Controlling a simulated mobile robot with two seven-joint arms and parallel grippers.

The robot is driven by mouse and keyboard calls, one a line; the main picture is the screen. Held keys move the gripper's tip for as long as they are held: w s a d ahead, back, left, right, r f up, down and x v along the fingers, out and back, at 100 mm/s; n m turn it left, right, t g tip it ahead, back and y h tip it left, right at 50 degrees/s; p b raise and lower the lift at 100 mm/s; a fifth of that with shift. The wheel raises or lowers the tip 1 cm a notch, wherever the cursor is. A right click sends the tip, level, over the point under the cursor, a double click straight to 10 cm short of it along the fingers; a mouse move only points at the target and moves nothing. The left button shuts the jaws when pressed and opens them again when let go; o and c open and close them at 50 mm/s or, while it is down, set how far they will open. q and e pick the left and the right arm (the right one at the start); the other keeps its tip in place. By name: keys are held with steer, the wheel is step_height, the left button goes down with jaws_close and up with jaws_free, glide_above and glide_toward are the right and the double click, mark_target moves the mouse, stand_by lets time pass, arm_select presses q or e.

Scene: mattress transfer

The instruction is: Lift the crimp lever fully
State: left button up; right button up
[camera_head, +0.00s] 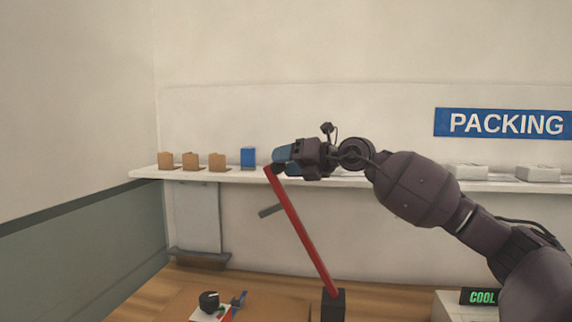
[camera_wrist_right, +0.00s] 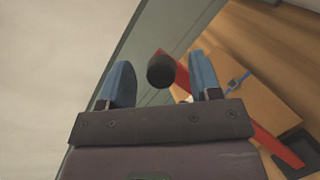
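The crimp lever is a long red bar (camera_head: 302,232) rising from a black base (camera_head: 333,305) and leaning to the left. Its red bar also shows in the right wrist view (camera_wrist_right: 262,128). My right gripper (camera_head: 279,160) is at the lever's upper end. In the right wrist view, the black knob (camera_wrist_right: 161,69) appears between the blue fingertips of my right gripper (camera_wrist_right: 162,78), with a visible gap on each side. The fingers are apart and do not appear closed on it. My left gripper is not in view.
A white shelf (camera_head: 400,182) behind the lever carries small brown boxes (camera_head: 190,161) and a blue box (camera_head: 248,158). A short grey bar (camera_head: 271,211) shows beside the lever. A black knob on a small block (camera_head: 209,300) is on the wooden table at lower left.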

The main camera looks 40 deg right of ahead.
steer(key=shift+w+a+f, duration=0.1)
steer(key=shift+a+f, duration=0.05)
steer(key=shift+s+d, duration=0.35)
steer(key=shift+s, duration=0.3)
arm_select(q)
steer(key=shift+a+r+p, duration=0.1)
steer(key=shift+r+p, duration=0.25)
steer(key=shift+p, duration=0.05)
arm_select(e)
steer(key=v, duration=0.9)
steer(key=shift+r, duration=0.25)
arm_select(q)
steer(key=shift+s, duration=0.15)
arm_select(e)
steer(key=shift+s, duration=0.1)
